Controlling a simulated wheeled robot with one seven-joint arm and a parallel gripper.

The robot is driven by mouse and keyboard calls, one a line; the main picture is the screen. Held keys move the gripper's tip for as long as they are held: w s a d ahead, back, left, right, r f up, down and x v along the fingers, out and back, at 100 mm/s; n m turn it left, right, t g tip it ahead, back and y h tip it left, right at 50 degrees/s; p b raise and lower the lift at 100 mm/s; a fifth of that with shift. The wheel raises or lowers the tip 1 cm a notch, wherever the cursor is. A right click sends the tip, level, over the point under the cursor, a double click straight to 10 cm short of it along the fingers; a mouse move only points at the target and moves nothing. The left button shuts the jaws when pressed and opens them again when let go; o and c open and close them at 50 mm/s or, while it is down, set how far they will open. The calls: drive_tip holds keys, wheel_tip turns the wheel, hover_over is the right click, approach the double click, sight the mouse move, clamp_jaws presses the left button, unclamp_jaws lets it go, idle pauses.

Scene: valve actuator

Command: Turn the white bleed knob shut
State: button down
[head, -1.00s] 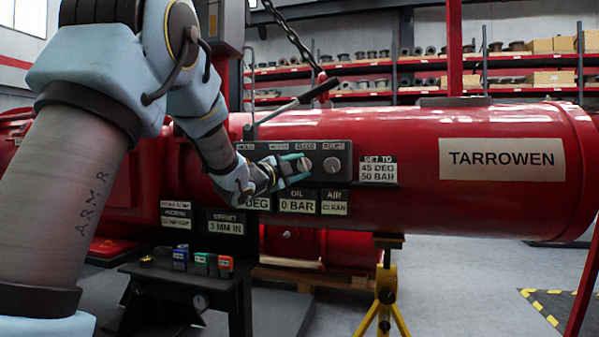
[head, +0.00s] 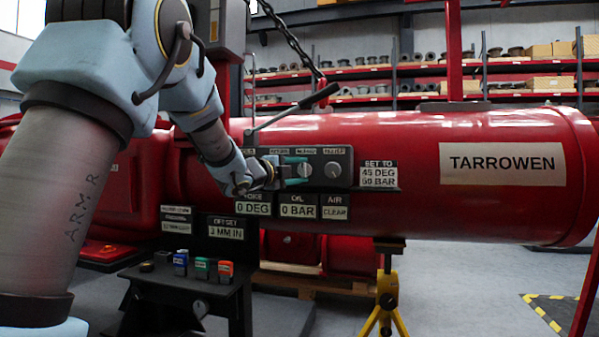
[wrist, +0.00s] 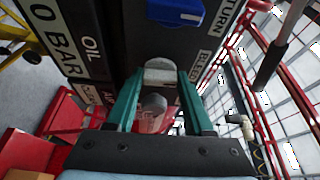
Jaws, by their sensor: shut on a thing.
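The white bleed knob (wrist: 160,76) sits between my green fingertips in the wrist view, beside a label that seems to read BLEED. My gripper (wrist: 160,83) is shut on it, one finger on each side. In the head view my gripper (head: 300,171) reaches the dark control panel (head: 348,155) from the left, and the knob (head: 306,170) shows only partly at the fingertips. How far the knob is turned cannot be told.
A blue knob (wrist: 176,12) by a RETURN label is close to the held knob. Another pale round knob (head: 333,169) is to its right. A black-handled lever (head: 318,96) rises above the panel. Plates below read 0 DEG, 0 BAR and CLEAR.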

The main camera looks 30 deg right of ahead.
drive_tip(key=shift+c, duration=1.4)
unclamp_jaws()
drive_tip(key=v, duration=1)
drive_tip(key=shift+s+a, duration=0.2)
drive_tip(key=shift+a, duration=0.15)
drive_tip(key=shift+f, duration=0.1)
